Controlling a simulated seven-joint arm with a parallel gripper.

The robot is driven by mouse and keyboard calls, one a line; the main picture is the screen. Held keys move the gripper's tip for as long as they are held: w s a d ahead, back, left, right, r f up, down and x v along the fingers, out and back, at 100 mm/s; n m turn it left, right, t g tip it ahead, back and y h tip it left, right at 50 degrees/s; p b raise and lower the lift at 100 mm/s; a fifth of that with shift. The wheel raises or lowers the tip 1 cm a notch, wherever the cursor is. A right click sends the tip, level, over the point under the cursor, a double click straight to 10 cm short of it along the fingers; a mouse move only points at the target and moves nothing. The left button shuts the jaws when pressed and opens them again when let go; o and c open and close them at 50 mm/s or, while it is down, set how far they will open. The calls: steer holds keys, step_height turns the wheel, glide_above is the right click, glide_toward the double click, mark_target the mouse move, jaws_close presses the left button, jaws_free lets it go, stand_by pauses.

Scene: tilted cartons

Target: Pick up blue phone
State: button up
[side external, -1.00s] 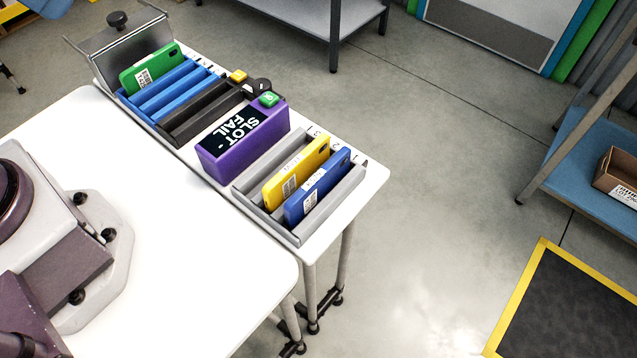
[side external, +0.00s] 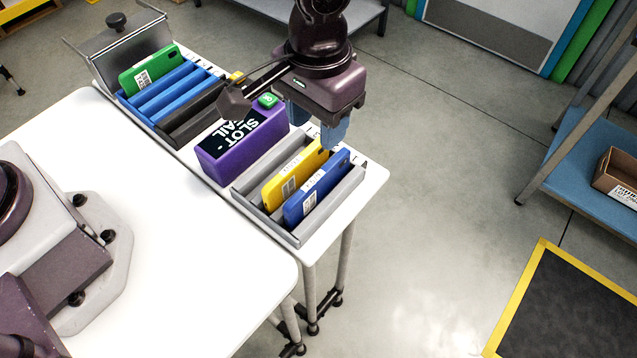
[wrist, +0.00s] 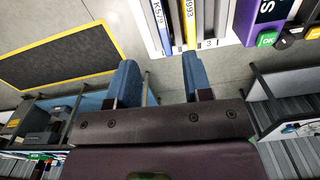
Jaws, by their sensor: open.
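The blue phone (side external: 324,183) stands on edge, leaning, in the right slot of a grey carton (side external: 352,181). A yellow phone (side external: 285,185) leans beside it on the left. My gripper (side external: 316,126) is open and empty, above and behind the far end of the carton, apart from both phones. In the wrist view, my gripper's two blue fingers (wrist: 158,78) are spread apart. The ends of the blue phone (wrist: 159,24) and the yellow phone (wrist: 189,22) show beyond them at the top. The phones' lower parts are hidden in the carton.
A purple box (side external: 219,167) marked "SLOT FAIL" with a green button (side external: 268,100) stands left of the carton. A black slotted tray (side external: 185,128), a blue slotted rack (side external: 165,95) and a green phone (side external: 150,70) are farther left.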

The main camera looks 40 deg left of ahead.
mark_target(318, 176)
steer(key=shift+n, duration=0.3)
step_height(318, 176, down, 13)
steer(key=shift+w+r, duration=0.15)
jaws_close()
